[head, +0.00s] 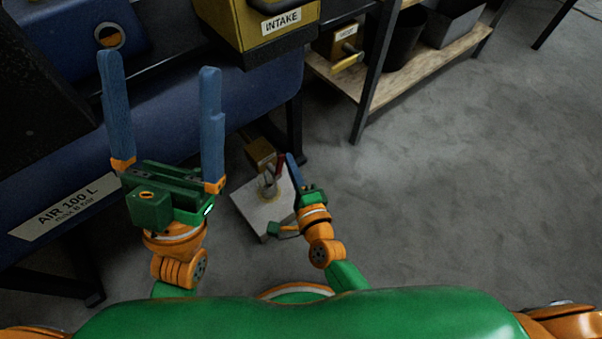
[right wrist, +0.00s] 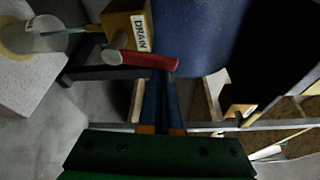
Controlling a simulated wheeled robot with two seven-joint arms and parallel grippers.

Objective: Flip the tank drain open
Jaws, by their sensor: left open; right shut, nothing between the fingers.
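The drain is a yellow block (right wrist: 118,27) labelled DRAIN under the blue tank (head: 185,135); it also shows in the head view (head: 259,150). Its red lever (right wrist: 140,59) runs sideways from a grey pivot in the right wrist view; in the head view the lever (head: 280,165) is small and partly hidden. My right gripper (right wrist: 162,78) is shut and empty, its fingertips at the lever's free end; whether they touch cannot be told. In the head view, the right gripper (head: 291,157) is low beside the drain. My left gripper (head: 158,65) is open and empty before the tank.
A pale slab (head: 255,211) with a clear cup (head: 267,187) on it lies on the floor below the drain. A yellow INTAKE unit (head: 262,25) is above the tank. A wooden shelf (head: 420,68) with dark bins stands at the back. The floor at right is clear.

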